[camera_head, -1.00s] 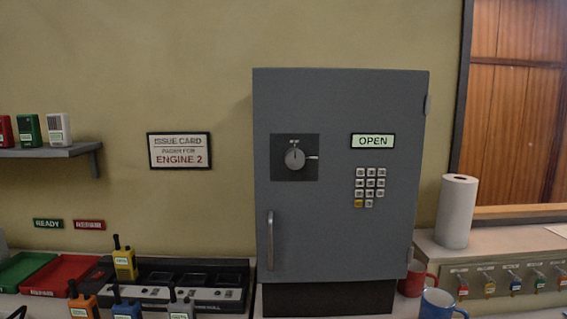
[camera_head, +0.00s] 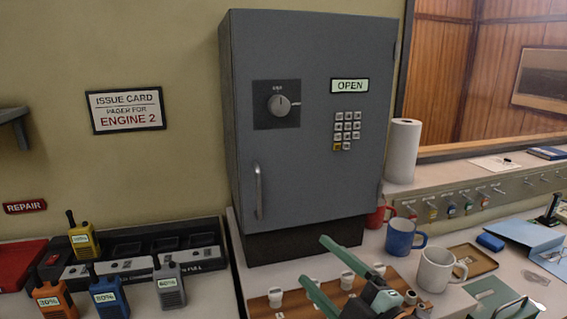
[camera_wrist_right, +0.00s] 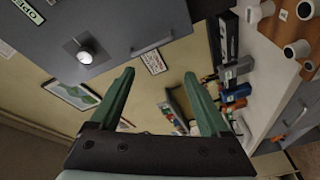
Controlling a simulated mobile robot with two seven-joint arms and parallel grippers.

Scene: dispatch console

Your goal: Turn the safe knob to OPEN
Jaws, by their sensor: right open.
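The grey safe (camera_head: 300,190) stands upright against the wall with its door shut. Its round silver knob (camera_head: 278,105) sits on a dark square plate at the upper left of the door; the small marks around it are too small to read surely. A lit display (camera_head: 349,86) to its right reads OPEN. The knob also shows in the right wrist view (camera_wrist_right: 85,57), upper left. My right gripper (camera_head: 314,262), with green fingers, is open and empty, low in front of the safe and well apart from the knob. It also shows in the right wrist view (camera_wrist_right: 159,73). My left gripper is out of view.
A door handle (camera_head: 259,190) sits below the knob, a keypad (camera_head: 347,130) to its right. Blue (camera_head: 404,237) and white (camera_head: 436,270) mugs and a paper roll (camera_head: 402,150) stand at right. Radios (camera_head: 110,295) and a charger rack (camera_head: 150,250) lie at left.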

